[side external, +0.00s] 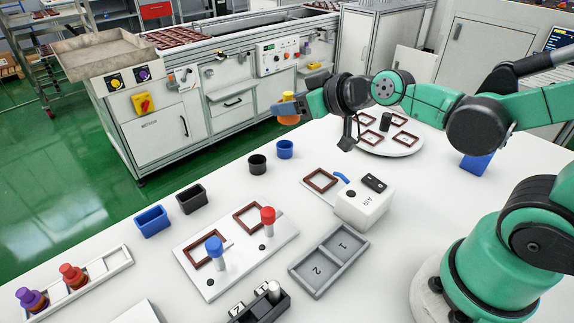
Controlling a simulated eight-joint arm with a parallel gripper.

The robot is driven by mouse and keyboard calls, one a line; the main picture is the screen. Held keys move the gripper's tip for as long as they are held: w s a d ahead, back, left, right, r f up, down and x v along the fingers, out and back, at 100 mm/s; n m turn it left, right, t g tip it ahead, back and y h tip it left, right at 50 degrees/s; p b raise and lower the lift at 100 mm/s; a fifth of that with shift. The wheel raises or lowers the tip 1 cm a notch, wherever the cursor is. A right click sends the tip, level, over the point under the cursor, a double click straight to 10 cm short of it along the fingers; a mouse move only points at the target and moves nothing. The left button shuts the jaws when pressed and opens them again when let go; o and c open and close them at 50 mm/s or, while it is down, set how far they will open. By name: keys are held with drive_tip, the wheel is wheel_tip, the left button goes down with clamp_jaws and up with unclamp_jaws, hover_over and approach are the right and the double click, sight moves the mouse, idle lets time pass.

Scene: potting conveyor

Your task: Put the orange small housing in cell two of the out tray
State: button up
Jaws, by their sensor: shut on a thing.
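The orange small housing (286,118) is held at the end of my gripper (288,107), up in the air at the far side of the white table. An orange-yellow part of it also shows above the fingers; the fingers hide its middle. The grey out tray (344,267) lies on the table to the right of centre, well below and nearer the camera than my gripper. Its cell two (317,270) is the nearer left one and cell one (342,244) the farther right one. Both cells look empty.
Black (257,164) and blue (285,149) round cups stand below my gripper. A white fixture plate (207,284) with blue and red knobs lies left of the tray. A white AIR box (363,209) stands just beyond the tray. A round plate (392,150) with brown frames is behind.

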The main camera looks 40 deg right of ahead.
drive_tip(key=a+n+g+y, duration=0.4)
drive_tip(key=a+n+y, duration=0.1)
drive_tip(key=n+y, duration=0.25)
wheel_tip(320, 180, up, 5)
drive_tip(key=n+g+y, duration=0.4)
drive_tip(key=n+g, duration=0.7)
drive_tip(key=n, duration=0.1)
hover_over(256, 215)
drive_tip(key=shift+f, duration=0.1)
wheel_tip(256, 215, down, 20)
drive_tip(key=shift+r, duration=0.2)
drive_tip(key=o, duration=1.2)
drive_tip(key=shift+f, duration=0.15)
